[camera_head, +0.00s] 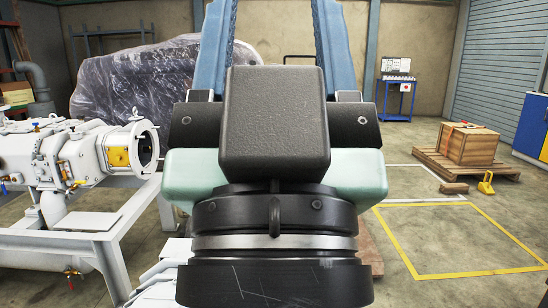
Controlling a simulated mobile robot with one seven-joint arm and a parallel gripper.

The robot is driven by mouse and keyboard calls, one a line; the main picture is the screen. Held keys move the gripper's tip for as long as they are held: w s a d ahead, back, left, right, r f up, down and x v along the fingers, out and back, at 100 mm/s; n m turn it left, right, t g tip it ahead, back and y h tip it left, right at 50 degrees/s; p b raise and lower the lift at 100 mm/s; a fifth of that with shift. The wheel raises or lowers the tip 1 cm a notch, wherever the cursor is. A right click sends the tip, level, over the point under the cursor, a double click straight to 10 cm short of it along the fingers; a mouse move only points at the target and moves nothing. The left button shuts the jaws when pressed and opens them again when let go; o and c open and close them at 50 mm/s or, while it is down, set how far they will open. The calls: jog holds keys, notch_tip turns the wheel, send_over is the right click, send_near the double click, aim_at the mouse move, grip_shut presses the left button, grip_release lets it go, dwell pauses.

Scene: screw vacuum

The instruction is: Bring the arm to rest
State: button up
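My gripper (274,40) fills the middle of the head view, seen from behind with its dark body (274,125) and pale green sides close to the camera. Its two blue fingers point up and stand wide apart, with the room showing between them. The fingertips are cut off by the top edge, and no held thing shows in the visible gap. The white screw vacuum machine (75,155) stands on a grey-white frame at the left, with a round open flange and a yellow plate at its near end. My gripper and wrist hide what lies behind them.
A plastic-wrapped bulk (140,80) stands behind the machine. At the right, a wooden crate (468,146) sits on a pallet (430,158) near a yellow object (486,183). A blue cart (397,100) stands at the back wall. The yellow-marked floor area (450,240) is clear.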

notch_tip(320, 180, up, 28)
jog(key=p, duration=2.5)
jog(key=shift+r+p, duration=0.15)
jog(key=shift+p, duration=0.25)
jog(key=shift+w, duration=0.1)
